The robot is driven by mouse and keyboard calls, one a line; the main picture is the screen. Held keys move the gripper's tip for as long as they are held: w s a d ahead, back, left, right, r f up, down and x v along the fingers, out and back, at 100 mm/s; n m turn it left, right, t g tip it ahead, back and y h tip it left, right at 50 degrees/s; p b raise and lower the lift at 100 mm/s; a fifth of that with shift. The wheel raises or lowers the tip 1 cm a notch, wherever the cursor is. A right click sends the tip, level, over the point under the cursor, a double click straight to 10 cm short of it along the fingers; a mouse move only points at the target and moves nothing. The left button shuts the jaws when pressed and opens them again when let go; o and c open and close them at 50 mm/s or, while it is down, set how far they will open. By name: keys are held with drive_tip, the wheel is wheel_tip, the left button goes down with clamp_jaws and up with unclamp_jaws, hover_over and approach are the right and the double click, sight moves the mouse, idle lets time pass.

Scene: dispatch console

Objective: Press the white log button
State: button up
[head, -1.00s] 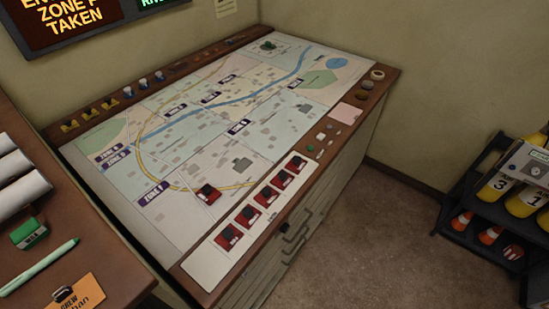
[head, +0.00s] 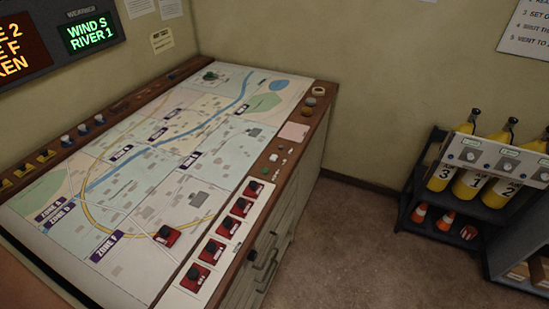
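I cannot make out a button marked as a log button in the head view. Several small pale pieces (head: 275,158) lie on the brown right-hand border of the map table (head: 301,141), too small to identify. A white control panel (head: 500,160) with several dark round controls stands in front of the yellow cylinders at the right; its labels are too small to read. My gripper is not in view.
The map table has a red block (head: 167,236) on the map and a white strip (head: 228,240) of red blocks along its near right edge. Yellow cylinders (head: 471,184) and orange cones (head: 446,218) stand on a dark rack (head: 405,200). Open carpet (head: 350,240) lies between.

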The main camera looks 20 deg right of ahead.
clamp_jaws()
idle(1.5)
